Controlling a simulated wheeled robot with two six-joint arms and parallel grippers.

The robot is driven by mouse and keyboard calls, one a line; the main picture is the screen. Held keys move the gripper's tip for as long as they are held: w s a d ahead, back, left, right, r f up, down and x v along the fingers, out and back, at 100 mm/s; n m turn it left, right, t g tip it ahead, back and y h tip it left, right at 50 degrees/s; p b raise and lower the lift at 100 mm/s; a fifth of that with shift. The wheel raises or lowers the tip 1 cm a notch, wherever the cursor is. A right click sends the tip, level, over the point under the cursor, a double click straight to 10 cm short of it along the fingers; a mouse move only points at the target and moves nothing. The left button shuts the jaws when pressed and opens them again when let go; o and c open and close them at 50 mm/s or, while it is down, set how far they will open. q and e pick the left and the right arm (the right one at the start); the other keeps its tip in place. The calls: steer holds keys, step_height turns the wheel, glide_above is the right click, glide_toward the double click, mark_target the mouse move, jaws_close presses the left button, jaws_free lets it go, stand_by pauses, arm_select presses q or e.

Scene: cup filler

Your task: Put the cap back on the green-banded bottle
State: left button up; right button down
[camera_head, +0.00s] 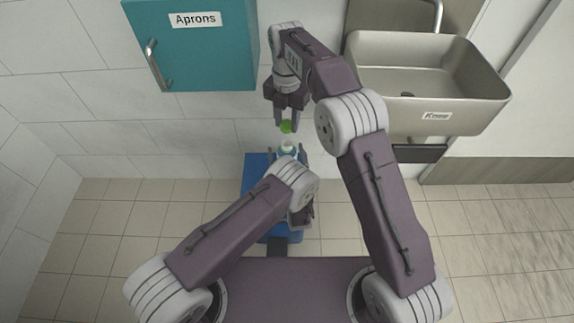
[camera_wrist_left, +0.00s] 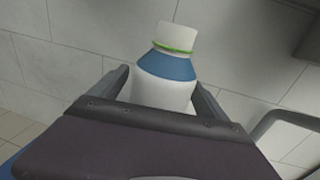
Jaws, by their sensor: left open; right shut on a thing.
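The green-banded bottle (camera_wrist_left: 165,85) is white with a blue band and a thin green ring below its white top. It is upright but looks tilted in the left wrist view. In the head view, only the pale top of the bottle (camera_head: 288,147) shows clearly. My left gripper (camera_head: 290,151) is open, with one finger on either side of the bottle. My right gripper (camera_head: 286,120) is shut on a small green cap (camera_head: 286,127), which appears just above the bottle top in the head view. The bottle's base and what supports it are hidden.
A teal cabinet (camera_head: 190,55) labelled Aprons hangs on the tiled wall at the upper left. A metal sink (camera_head: 425,75) labelled Knee is at the upper right, close to my right arm. The tiled floor (camera_head: 130,210) is clear at both sides.

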arm_select(q)
steer(key=shift+w, duration=0.4)
jaws_close()
arm_select(e)
glide_above(287, 144)
steer(key=shift+f, duration=2.5)
steer(key=shift+f, duration=0.1)
steer(key=shift+f, duration=0.8)
steer(key=shift+f, duration=0.6)
